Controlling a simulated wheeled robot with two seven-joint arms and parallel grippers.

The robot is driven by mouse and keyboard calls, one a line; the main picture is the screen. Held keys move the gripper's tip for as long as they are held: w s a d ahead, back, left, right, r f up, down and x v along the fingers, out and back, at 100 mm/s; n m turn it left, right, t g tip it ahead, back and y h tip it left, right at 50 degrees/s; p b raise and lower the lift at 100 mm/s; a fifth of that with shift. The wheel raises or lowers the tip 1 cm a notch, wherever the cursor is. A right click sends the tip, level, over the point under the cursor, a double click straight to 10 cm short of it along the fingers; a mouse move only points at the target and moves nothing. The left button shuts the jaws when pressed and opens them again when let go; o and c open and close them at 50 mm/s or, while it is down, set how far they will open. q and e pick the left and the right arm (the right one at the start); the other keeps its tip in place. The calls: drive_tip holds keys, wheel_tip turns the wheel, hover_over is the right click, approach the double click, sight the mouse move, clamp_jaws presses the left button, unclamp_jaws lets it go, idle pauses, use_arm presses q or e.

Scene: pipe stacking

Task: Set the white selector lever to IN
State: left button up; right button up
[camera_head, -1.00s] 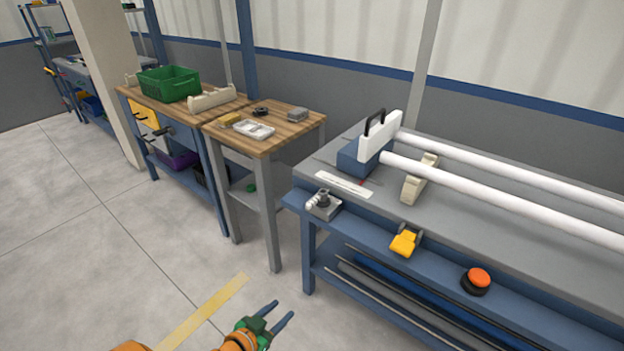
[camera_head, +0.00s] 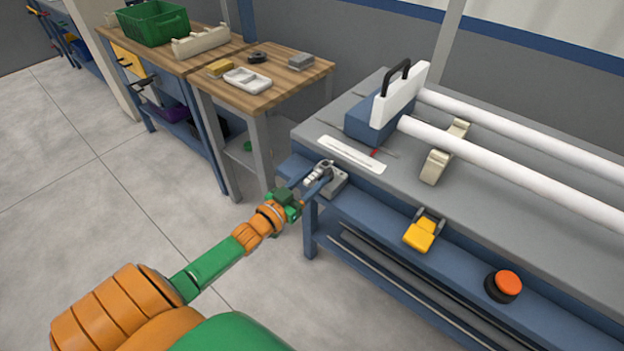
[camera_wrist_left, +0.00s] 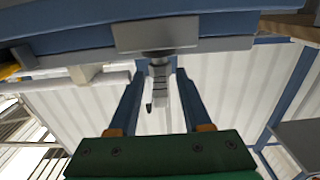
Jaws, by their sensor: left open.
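The white selector lever (camera_head: 315,174) sits on a small grey base (camera_head: 335,186) at the left front corner of the bench. My left gripper (camera_head: 320,177) is open at the lever, its blue fingers reaching up to it. In the left wrist view the lever (camera_wrist_left: 158,84) stands between the two open fingers (camera_wrist_left: 159,77), with the grey base plate (camera_wrist_left: 155,33) beyond. I see no clear grip on it. I cannot read any IN marking or tell the lever's setting. My right gripper is not in view.
The grey bench top (camera_head: 310,136) carries a blue block with a white handled plate (camera_head: 402,95), white pipes (camera_head: 510,165) and a label strip (camera_head: 350,154). A yellow pedal-like part (camera_head: 421,234) and red button (camera_head: 507,284) are on the front ledge. A wooden table (camera_head: 282,88) stands left.

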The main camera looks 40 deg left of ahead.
use_arm(q)
drive_tip(key=shift+s, duration=0.1)
drive_tip(key=shift+c, duration=0.5)
clamp_jaws()
idle(0.8)
